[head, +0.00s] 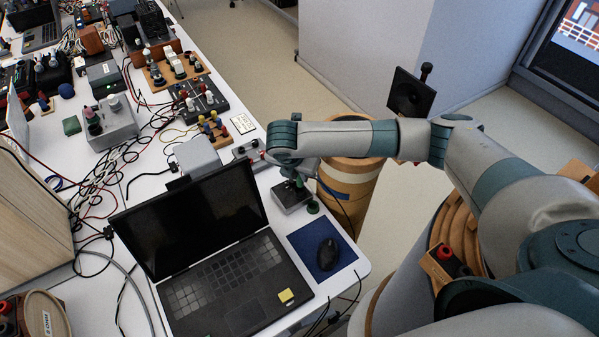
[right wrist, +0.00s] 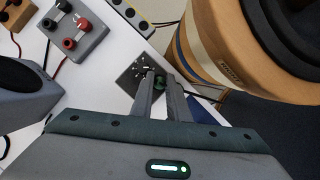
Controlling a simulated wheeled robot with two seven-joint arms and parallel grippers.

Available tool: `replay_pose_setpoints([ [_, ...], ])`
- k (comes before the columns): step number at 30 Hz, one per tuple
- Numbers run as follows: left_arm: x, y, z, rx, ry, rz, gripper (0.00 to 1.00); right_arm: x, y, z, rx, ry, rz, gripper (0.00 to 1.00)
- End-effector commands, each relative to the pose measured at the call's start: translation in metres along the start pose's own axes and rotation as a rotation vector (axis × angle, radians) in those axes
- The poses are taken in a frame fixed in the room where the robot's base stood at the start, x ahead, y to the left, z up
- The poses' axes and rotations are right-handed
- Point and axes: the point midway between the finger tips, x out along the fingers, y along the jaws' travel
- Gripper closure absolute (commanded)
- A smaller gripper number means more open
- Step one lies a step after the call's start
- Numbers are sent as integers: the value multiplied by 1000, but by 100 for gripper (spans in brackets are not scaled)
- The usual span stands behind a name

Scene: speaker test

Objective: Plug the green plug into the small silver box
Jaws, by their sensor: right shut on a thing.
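The small silver box (head: 292,196) lies on the white table, just behind the mouse pad. It also shows in the right wrist view (right wrist: 130,82). My right gripper (head: 297,180) reaches down over the box and is shut on the green plug, which shows between the fingertips in the right wrist view (right wrist: 159,83). The plug is at the box's edge in that view. The fingers hide part of it, and I cannot tell whether it touches or sits in the box. A dark green round piece (head: 313,207) stands beside the box. My left gripper is not in view.
An open laptop (head: 215,250) stands left of the box. A mouse (head: 328,254) lies on a blue pad (head: 305,238) in front. A large round wooden speaker (head: 350,185) stands close to the table's right edge. Grey boxes with terminals and loose cables crowd the far left.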

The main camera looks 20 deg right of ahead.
Motion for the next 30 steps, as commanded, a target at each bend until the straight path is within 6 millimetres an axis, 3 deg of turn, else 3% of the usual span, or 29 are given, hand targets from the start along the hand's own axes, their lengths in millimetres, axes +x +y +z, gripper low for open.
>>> replay_pose_setpoints([
  [30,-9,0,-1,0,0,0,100,1,0,-1,-1,0,-1,100],
])
